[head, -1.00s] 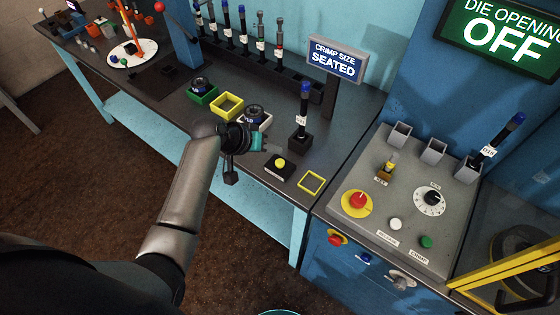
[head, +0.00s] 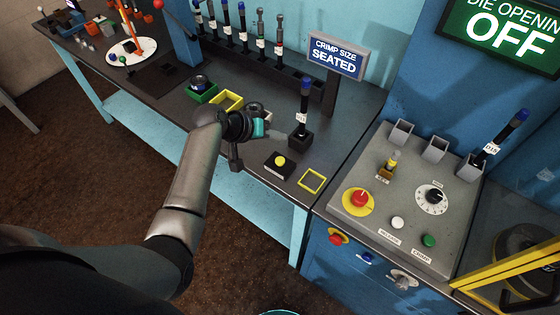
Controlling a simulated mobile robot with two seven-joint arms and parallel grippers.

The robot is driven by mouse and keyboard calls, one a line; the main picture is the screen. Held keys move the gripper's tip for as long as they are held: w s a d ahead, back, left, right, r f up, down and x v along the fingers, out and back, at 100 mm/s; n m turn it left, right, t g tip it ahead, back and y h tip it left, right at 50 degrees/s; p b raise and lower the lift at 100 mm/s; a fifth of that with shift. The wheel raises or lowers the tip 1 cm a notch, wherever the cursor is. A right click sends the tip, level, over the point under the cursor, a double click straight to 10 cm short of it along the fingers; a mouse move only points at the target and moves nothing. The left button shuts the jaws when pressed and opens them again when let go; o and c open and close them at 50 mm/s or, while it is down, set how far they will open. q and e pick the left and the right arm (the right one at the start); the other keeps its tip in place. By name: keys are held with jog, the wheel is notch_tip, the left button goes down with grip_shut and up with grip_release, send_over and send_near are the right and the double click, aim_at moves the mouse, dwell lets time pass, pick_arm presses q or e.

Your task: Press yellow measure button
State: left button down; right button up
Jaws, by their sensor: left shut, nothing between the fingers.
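The yellow measure button (head: 280,160) is a small round dome on a black box with a label on its front. It stands near the front edge of the workbench in the head view. My left gripper (head: 279,135) is shut and empty. It is behind and a little above the button box, apart from it. My left arm comes in from the lower left and hides part of the bench. My right gripper is not in view.
A yellow square frame (head: 312,181) lies right of the button. A yellow tray (head: 228,102) and a green tray (head: 201,94) are behind. The grey control panel (head: 375,225) is at the right.

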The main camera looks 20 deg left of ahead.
aim_at(277, 163)
pick_arm(q)
notch_tip(277, 163, down, 7)
jog(key=b, duration=0.6)
jog(key=shift+b, duration=0.3)
jog(key=shift+f, duration=0.3)
dwell(1.3)
jog(key=shift+f, duration=0.45)
jog(key=shift+f+b, duration=0.5)
jog(key=shift+b, duration=0.05)
dwell(0.4)
dwell(0.4)
jog(key=shift+r+p, duration=0.95)
jog(key=shift+p, duration=0.15)
